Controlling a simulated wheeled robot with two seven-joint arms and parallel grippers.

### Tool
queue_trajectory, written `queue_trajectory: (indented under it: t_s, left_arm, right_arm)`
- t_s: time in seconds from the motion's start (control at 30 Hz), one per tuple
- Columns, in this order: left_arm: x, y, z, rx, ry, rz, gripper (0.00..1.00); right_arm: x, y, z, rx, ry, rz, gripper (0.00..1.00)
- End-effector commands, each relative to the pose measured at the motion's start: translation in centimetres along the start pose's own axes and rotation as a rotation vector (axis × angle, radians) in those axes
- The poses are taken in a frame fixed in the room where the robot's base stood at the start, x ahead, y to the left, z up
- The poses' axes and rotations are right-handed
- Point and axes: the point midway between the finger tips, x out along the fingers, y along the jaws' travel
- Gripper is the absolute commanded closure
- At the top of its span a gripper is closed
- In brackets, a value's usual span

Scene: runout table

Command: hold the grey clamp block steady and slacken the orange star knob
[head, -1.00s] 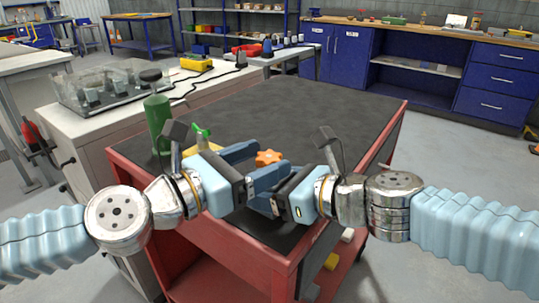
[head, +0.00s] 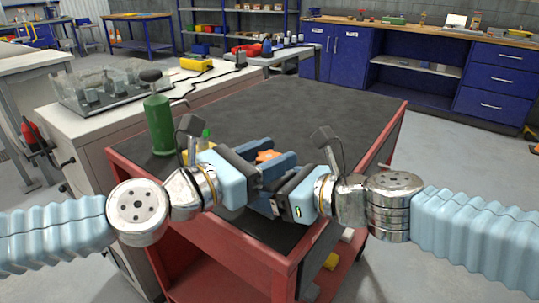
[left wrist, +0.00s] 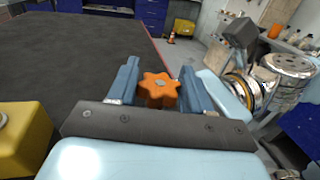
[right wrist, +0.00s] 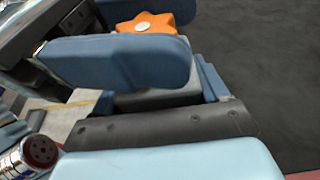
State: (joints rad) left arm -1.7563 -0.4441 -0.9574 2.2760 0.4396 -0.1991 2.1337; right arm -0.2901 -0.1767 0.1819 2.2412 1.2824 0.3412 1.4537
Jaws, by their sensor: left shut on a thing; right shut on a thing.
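The orange star knob (head: 266,156) shows between the blue fingers of my left gripper (head: 271,158). In the left wrist view the knob (left wrist: 159,88) sits between the two fingertips, its lobed top facing the camera. My left gripper is shut on it. My right gripper (head: 266,192) is lower and nearer the table's front edge. In the right wrist view the grey clamp block (right wrist: 155,98) lies between its fingers, below the knob (right wrist: 148,25), and the gripper is shut on it. The near finger covers part of the block. In the head view the grippers hide the block.
The dark table top (head: 320,110) on a red frame is clear behind the grippers. A green cylinder (head: 159,125) and a yellow object (left wrist: 22,138) stand on the left side, close to my left wrist. A pale bench (head: 90,125) with a clear-covered box adjoins on the left.

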Motion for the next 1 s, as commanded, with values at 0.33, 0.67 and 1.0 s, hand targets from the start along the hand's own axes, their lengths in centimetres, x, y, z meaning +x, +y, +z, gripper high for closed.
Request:
queue_trajectory:
  t_s: [0.33, 0.67, 1.0]
  left_arm:
    - [-0.03, 0.14, 0.12, 0.002, -0.002, 0.215, 0.81]
    - [-0.02, 0.09, 0.15, 0.0, -0.004, 0.273, 0.81]
    - [-0.01, 0.07, 0.08, 0.0, -0.002, 0.272, 0.29]
  right_arm:
    - [0.0, -0.06, -0.06, 0.001, 0.001, -0.002, 0.81]
    - [0.0, -0.08, -0.07, 0.002, 0.001, -0.002, 0.81]
    - [0.0, -0.08, -0.07, 0.002, 0.001, -0.002, 0.81]
